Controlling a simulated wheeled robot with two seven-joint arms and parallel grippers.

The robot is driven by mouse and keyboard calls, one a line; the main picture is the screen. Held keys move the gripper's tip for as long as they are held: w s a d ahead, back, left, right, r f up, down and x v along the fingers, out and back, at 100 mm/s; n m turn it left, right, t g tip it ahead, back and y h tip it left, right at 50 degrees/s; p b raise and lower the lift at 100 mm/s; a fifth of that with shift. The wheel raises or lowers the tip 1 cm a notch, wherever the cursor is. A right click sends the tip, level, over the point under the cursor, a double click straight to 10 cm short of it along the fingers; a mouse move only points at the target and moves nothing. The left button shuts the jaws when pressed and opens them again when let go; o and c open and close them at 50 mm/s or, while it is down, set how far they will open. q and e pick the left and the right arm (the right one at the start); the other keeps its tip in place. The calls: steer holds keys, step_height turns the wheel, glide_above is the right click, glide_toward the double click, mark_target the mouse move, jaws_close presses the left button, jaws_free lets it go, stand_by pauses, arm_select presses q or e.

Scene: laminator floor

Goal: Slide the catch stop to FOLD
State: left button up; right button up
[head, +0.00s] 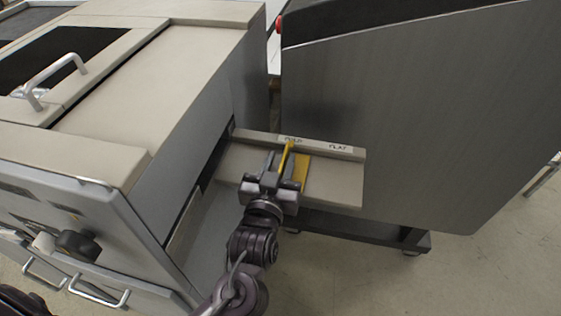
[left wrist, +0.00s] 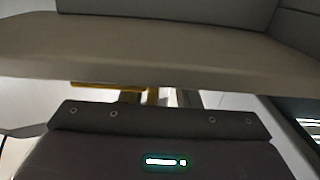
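The catch tray (head: 335,185) is a beige shelf sticking out of the machine's side. Its back rail has a white label strip (head: 318,144), with FOLD at left and FLAT at right. The yellow catch stop (head: 301,172) has an upright fin and lies across the tray, nearer the FOLD end. My left gripper (head: 278,163) is over the tray with its fingers apart. The fin shows between them, nearer the right finger; contact is unclear. In the left wrist view, the fingers (left wrist: 157,97) are apart and a yellow edge (left wrist: 105,86) shows beside them. My right gripper is not in view.
The beige machine (head: 140,90) with a dark slot stands left of the tray. A large grey cabinet (head: 420,110) stands close behind and right. A dark base frame (head: 350,228) is under the tray. Open floor (head: 480,270) lies at the lower right.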

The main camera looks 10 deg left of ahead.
arm_select(q)
steer(key=shift+s+d, duration=0.1)
steer(key=shift+s, duration=0.15)
steer(key=s+p, duration=0.2)
steer(key=s, duration=0.5)
steer(key=shift+s+p, duration=0.2)
steer(key=shift+p, duration=0.1)
